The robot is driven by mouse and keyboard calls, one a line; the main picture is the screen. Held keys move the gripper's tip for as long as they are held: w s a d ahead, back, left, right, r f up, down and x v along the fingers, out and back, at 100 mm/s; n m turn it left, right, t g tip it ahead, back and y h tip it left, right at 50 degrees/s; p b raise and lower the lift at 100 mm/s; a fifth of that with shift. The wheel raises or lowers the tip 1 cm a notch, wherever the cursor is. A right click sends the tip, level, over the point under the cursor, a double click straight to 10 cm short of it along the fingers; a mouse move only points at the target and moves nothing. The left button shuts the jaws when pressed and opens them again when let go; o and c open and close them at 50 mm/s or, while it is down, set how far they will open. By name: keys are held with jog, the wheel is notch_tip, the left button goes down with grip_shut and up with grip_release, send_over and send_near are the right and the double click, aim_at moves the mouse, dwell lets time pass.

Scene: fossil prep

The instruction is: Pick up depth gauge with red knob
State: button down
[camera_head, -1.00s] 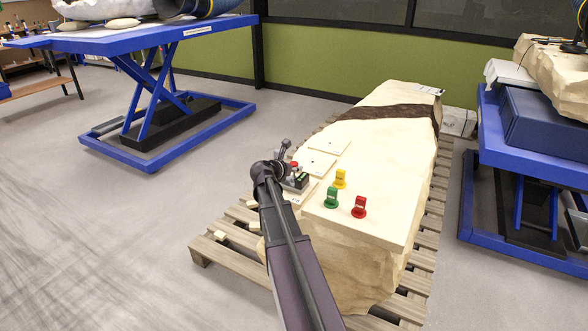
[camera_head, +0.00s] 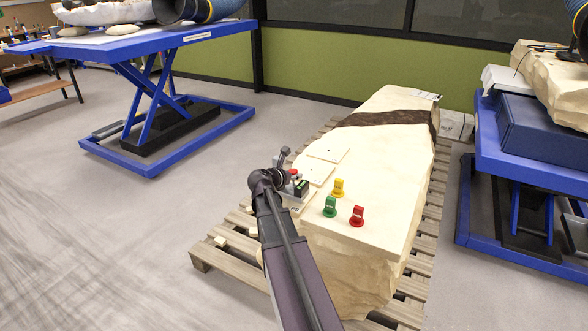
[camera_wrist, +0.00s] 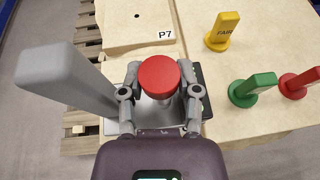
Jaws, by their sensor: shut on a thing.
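The depth gauge with the red knob (camera_wrist: 158,76) is between my gripper's fingers in the wrist view. The red knob faces the camera, and a grey base shows below it. My gripper (camera_wrist: 160,95) is shut on the gauge, one finger on each side of the knob. In the head view the red knob (camera_head: 293,172) shows small beside my gripper (camera_head: 285,178), at the left edge of the pale stone block (camera_head: 340,240). My wrist hides part of the gauge there. I cannot tell whether its base is clear of the surface below.
Green (camera_head: 330,206), yellow (camera_head: 338,188) and red (camera_head: 357,215) tags stand on the block, right of my gripper. Pale plates (camera_head: 328,147) lie behind it, one labelled P7 (camera_wrist: 165,35). A wooden pallet (camera_head: 225,265) lies under the block. Blue lift tables stand left (camera_head: 120,45) and right (camera_head: 500,165).

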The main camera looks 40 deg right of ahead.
jog(key=s+a+r, duration=0.1)
jog(key=s+a, duration=0.6)
jog(key=s, duration=0.2)
jog(key=shift+s+p, duration=0.2)
jog(key=shift+p, duration=0.25)
jog(key=shift+r, duration=0.1)
jog(key=shift+w, duration=0.1)
jog(key=w+d+r+p, duration=0.3)
jog(key=w+d, duration=0.6)
jog(key=w, duration=0.4)
jog(key=shift+w, duration=0.35)
jog(key=shift+f, duration=0.2)
notch_tip(320, 180, down, 6)
jog(key=b, duration=0.6)
jog(key=shift+f+b, duration=0.15)
jog(key=shift+b, duration=0.2)
jog(key=shift+f+b, duration=0.5)
jog(key=shift+f, duration=0.05)
dwell(0.9)
